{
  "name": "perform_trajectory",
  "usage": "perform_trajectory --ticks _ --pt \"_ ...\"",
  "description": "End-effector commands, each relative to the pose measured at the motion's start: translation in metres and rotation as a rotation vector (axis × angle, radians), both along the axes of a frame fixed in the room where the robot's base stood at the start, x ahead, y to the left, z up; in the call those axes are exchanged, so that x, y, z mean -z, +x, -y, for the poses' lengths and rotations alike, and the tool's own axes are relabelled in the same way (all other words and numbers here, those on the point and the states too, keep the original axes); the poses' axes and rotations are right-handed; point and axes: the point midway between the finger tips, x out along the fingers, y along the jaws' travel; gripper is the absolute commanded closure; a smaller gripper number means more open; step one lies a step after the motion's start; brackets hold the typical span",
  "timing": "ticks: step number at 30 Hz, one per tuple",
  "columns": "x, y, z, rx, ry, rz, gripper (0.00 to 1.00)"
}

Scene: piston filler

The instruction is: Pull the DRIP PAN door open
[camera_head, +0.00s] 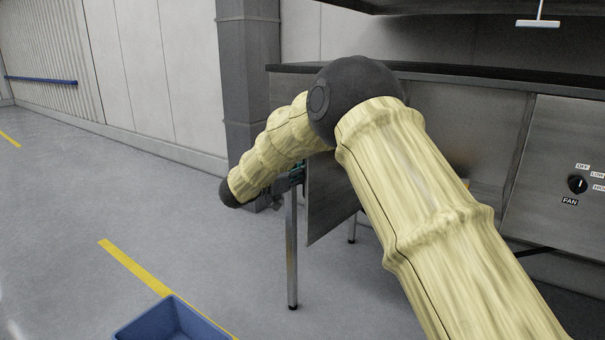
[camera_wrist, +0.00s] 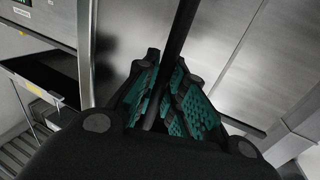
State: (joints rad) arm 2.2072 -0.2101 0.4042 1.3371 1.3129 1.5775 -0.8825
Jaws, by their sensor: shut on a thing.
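A grey metal door panel (camera_head: 328,200) hangs below the dark counter in the head view. Its lower edge slants, and it stands swung out from the cabinet front. No DRIP PAN lettering is readable, and my arm hides the hinge side. My gripper (camera_head: 291,178) is at the panel's left edge, partly hidden by my arm. In the wrist view my gripper (camera_wrist: 168,88) has its teal pads closed around a dark bar handle (camera_wrist: 184,35). A smooth metal face (camera_wrist: 232,65) lies behind the bar.
A cabinet panel with a FAN knob (camera_head: 577,184) is at the right. A grey pillar (camera_head: 249,85) stands behind my gripper. A metal leg (camera_head: 292,250) is below it. A blue bin (camera_head: 172,322) sits at the front. Floor on the left is clear.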

Motion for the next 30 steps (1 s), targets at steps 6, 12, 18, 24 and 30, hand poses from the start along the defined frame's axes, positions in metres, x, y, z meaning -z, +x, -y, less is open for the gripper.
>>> perform_trajectory --ticks 6,12,18,24,30 --pt "-0.003 0.001 0.002 0.002 -0.003 0.003 1.00" --pt "-0.002 0.001 0.000 0.000 -0.002 0.002 0.79" --pt "-0.001 0.001 -0.002 -0.003 -0.001 0.002 0.79" --pt "-0.001 -0.005 -0.012 -0.004 -0.001 0.002 0.79" --pt "-0.001 -0.023 -0.040 -0.005 0.000 0.001 0.79"
